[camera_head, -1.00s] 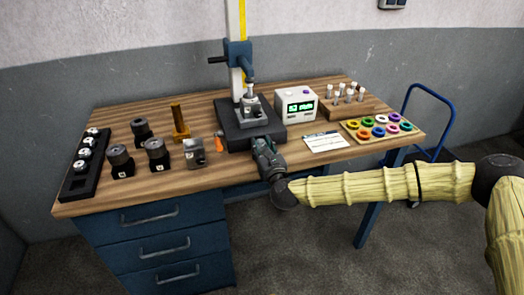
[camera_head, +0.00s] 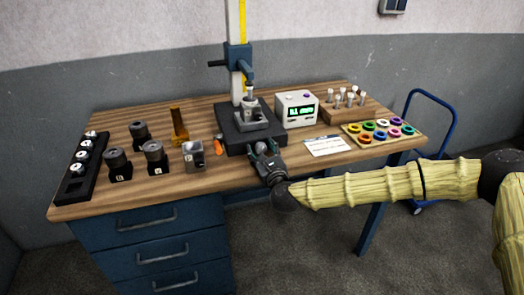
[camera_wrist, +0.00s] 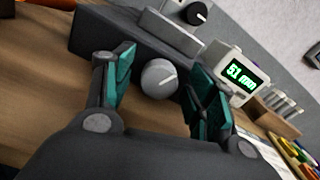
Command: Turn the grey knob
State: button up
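The grey knob (camera_wrist: 159,79) is round with a pale pointer line, on the front face of the dark base (camera_wrist: 108,37) in the wrist view. My gripper (camera_wrist: 162,90) is open, with one teal-padded finger to the left of the knob and the other to its right. Neither finger appears to touch it. In the head view my gripper (camera_head: 266,154) is at the front of the dark base (camera_head: 236,141), and it largely hides the knob there.
A white display box (camera_head: 297,108) with green digits stands right of the base. An orange-handled tool (camera_head: 218,145) and a grey block (camera_head: 193,155) lie to the left. A white card (camera_head: 324,146) lies to the right.

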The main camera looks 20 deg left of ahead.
jog(key=v, duration=1.2)
jog(key=shift+d, duration=0.1)
